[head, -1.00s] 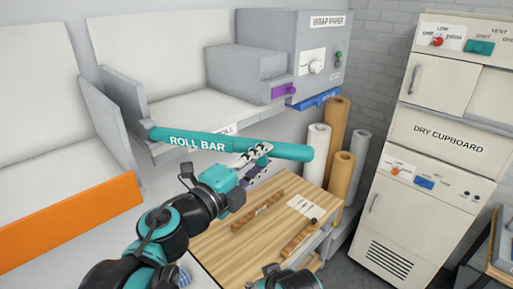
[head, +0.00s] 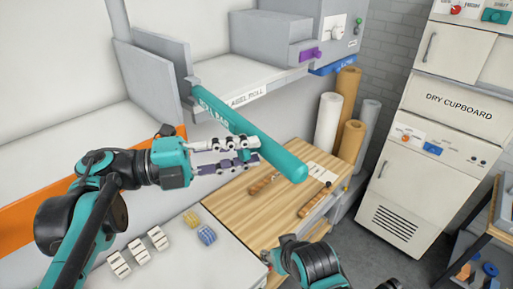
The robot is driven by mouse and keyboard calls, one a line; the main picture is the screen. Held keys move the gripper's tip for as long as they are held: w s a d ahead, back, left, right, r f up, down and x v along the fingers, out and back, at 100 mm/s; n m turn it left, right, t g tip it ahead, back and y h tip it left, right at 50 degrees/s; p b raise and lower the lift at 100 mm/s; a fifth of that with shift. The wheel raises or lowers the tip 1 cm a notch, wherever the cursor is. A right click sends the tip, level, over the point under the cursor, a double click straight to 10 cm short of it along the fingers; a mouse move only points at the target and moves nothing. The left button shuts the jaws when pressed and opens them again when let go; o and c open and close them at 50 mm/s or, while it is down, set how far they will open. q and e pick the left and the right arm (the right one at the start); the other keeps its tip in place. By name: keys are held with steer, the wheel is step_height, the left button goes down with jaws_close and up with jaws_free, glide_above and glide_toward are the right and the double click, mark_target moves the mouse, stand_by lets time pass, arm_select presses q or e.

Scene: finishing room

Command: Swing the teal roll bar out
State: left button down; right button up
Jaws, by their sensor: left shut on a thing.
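The teal roll bar (head: 272,157) is a long round bar with white lettering. Its far end is at the edge of the shelf labelled "label roll" (head: 247,97), and its near end sticks out over the wooden board (head: 225,198). My left gripper (head: 255,150) is shut on the roll bar around its middle, its fingers partly hiding the lettering. My right arm shows at the bottom, in front of the board's near edge; its fingertips cannot be made out.
Two wooden-handled tools (head: 313,202) and a white card lie on the board. Several paper rolls (head: 330,122) stand behind it. White labelled blocks (head: 138,254) and small spools (head: 206,236) lie on the pale bench. The dry cupboard (head: 437,130) stands at right.

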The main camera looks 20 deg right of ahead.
arm_select(q)
steer(key=shift+a, duration=0.35)
steer(key=c, duration=1.3)
jaws_free()
steer(key=shift+o, duration=0.2)
steer(key=w+a, duration=0.1)
steer(key=a, duration=1.1)
steer(key=shift+d+f, duration=0.1)
